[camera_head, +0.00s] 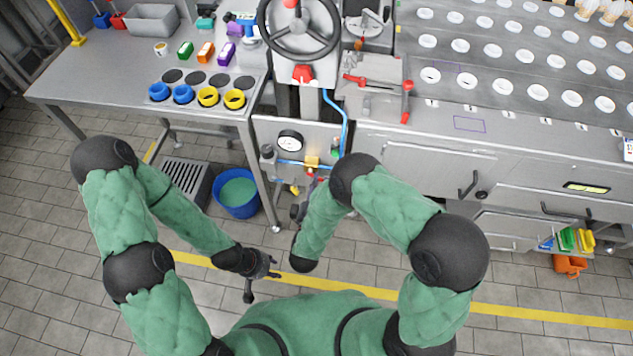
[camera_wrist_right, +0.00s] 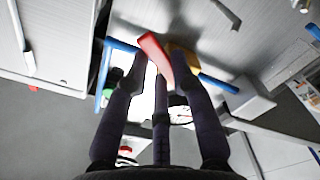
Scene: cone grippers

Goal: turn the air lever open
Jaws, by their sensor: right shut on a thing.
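The air lever is a red handle (camera_wrist_right: 155,52) on a yellow valve body (camera_wrist_right: 183,62) fitted to a blue pipe. In the head view the yellow valve (camera_head: 312,161) sits on the panel below the gauge, and the lever is small and partly hidden by my right gripper. My right gripper (camera_wrist_right: 160,72) is shut on the red lever, with its dark fingers on both sides of it. In the head view my right gripper (camera_head: 311,188) is just below the valve, largely behind my forearm. My left gripper (camera_head: 264,283) hangs over the floor, empty, with its fingers apart.
A round gauge (camera_head: 290,141) and a blue hose (camera_head: 335,107) are near the valve. A blue bucket (camera_head: 237,197) of green liquid stands on the floor to the left. A table (camera_head: 95,85) is at left, a drawer counter (camera_head: 420,150) at right. Floor around my left gripper is clear.

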